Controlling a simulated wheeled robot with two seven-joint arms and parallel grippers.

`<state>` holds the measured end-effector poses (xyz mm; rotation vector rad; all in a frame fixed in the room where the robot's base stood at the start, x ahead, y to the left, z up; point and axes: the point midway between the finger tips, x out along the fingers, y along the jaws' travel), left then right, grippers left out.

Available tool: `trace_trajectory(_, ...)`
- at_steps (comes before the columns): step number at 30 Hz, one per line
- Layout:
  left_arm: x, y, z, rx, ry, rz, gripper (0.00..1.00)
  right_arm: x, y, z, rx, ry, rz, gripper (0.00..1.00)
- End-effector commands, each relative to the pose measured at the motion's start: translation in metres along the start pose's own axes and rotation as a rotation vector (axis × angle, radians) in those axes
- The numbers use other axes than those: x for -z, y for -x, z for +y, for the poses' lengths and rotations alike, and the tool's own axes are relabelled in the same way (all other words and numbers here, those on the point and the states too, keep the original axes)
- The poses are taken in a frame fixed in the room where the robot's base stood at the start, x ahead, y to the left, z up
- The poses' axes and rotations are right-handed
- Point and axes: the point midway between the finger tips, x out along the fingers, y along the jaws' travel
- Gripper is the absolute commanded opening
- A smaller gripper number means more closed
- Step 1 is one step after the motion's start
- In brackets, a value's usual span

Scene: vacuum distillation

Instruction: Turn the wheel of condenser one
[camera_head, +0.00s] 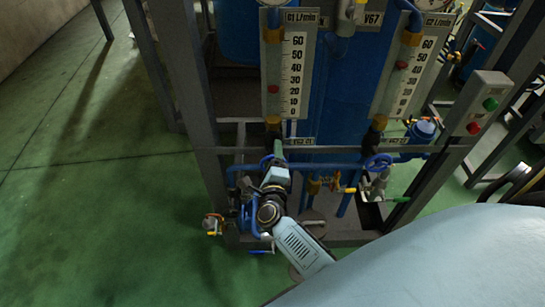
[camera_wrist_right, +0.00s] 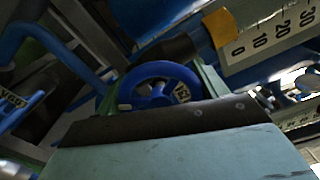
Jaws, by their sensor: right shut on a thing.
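A blue hand wheel (camera_head: 266,161) sits low on the frame under the left flow gauge. In the right wrist view the blue wheel (camera_wrist_right: 165,70) shows large, with a small label on it. My right gripper (camera_head: 277,159) reaches it from the front and is shut on the wheel, with a finger at each side of the rim in the wrist view (camera_wrist_right: 160,86). The gripper hides part of the wheel in the head view. My left gripper is not in view.
The left gauge (camera_head: 291,75) stands above the wheel. A second blue wheel (camera_head: 379,162) is to the right, under the right gauge (camera_head: 405,78). A button box (camera_head: 481,115) is on the right post. Blue pipes and small valves surround the gripper. Green floor (camera_head: 90,200) at left is clear.

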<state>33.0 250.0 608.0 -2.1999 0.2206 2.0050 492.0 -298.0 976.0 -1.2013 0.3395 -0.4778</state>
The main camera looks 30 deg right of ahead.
Motion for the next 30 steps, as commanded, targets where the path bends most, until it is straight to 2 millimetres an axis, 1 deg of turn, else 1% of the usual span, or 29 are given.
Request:
trace_trajectory(11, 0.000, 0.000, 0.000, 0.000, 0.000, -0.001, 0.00, -0.001, -0.001, -0.001, 0.002, 0.004, -0.001, 0.49)
trace_trajectory(12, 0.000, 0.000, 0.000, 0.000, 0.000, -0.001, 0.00, -0.001, -0.001, -0.001, 0.002, 0.004, -0.001, 0.74)
trace_trajectory(16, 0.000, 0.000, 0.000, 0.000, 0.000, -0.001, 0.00, -0.001, 0.000, -0.001, 0.001, 0.003, -0.001, 0.91)
trace_trajectory(17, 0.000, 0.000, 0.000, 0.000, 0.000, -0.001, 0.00, 0.000, 0.000, -0.001, 0.001, 0.003, -0.001, 0.94)
trace_trajectory(26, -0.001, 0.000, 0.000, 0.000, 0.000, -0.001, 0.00, 0.000, 0.002, 0.000, 0.000, 0.003, -0.001, 0.94)
trace_trajectory(29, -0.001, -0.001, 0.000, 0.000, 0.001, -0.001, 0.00, 0.000, 0.011, 0.001, -0.001, 0.002, 0.000, 0.94)
trace_trajectory(30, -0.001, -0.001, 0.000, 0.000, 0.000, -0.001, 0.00, 0.000, 0.016, 0.001, -0.002, 0.002, 0.000, 0.94)
